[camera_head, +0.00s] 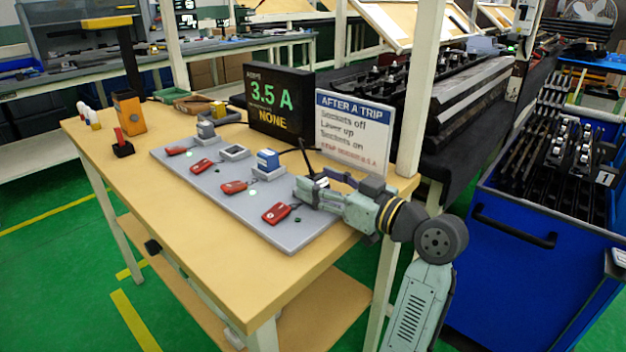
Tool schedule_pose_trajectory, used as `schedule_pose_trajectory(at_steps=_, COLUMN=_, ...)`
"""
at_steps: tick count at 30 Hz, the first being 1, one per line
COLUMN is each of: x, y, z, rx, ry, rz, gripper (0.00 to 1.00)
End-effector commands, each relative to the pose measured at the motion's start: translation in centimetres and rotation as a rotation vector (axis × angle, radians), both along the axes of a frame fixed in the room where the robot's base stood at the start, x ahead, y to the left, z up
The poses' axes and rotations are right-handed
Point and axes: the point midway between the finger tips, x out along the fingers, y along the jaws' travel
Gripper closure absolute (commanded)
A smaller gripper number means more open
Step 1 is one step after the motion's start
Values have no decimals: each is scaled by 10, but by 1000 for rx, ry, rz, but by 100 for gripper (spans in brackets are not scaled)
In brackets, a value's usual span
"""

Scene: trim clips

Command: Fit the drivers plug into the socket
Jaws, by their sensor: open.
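A grey board (215,205) on the bench holds a row of sockets, each with a red tag or label in front. A grey block-like plug (206,130) stands at the board's far left. A blue-topped plug (268,159) stands further right. I cannot read which is the drivers plug. My gripper (303,187) is open over the right end of the board, near the rightmost red tag (276,213). The gripper hides whatever lies behind it, and I cannot tell whether anything is between its fingers.
A black display (279,101) reading "3.5 A NONE" and a white "AFTER A TRIP" sign (352,131) stand behind the board. The bench's front left is clear. A blue cart (530,240) stands right.

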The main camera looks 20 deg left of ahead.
Motion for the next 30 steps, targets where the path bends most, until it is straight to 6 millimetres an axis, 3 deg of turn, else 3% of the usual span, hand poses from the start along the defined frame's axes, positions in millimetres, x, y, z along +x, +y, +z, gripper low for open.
schedule_pose_trajectory(at_steps=6, x=0, y=0, z=-1, rx=0, ry=0, rz=-1, gripper=47)
schedule_pose_trajectory(at_steps=30, x=0, y=0, z=0, rx=1, ry=-1, rz=-1, gripper=100)
